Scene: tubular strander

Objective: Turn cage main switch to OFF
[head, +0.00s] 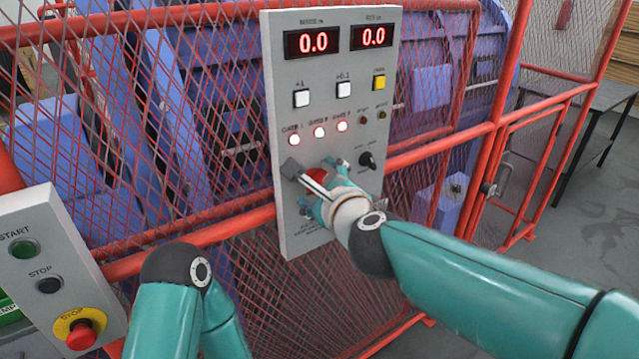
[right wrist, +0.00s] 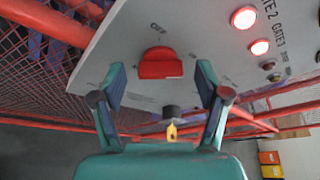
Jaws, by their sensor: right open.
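The red rotary switch (head: 316,175) is on the lower left of the grey control panel (head: 287,225). In the right wrist view the red switch handle (right wrist: 160,68) lies ahead between the fingers, with an OFF label (right wrist: 157,27) above it in that picture. I cannot tell surely which label the handle points to. My right gripper (head: 314,167) is open in front of the switch, with a finger on each side. In the right wrist view the right gripper (right wrist: 160,78) shows gaps between both fingers and the handle. My left gripper is out of view.
A key switch (right wrist: 170,122) with a yellow part sits close to the red switch. A black knob (head: 367,160) is to its right; three lit gate lamps (head: 319,132) are above. Red mesh fence surrounds the panel. A START/STOP box (head: 45,205) stands at left.

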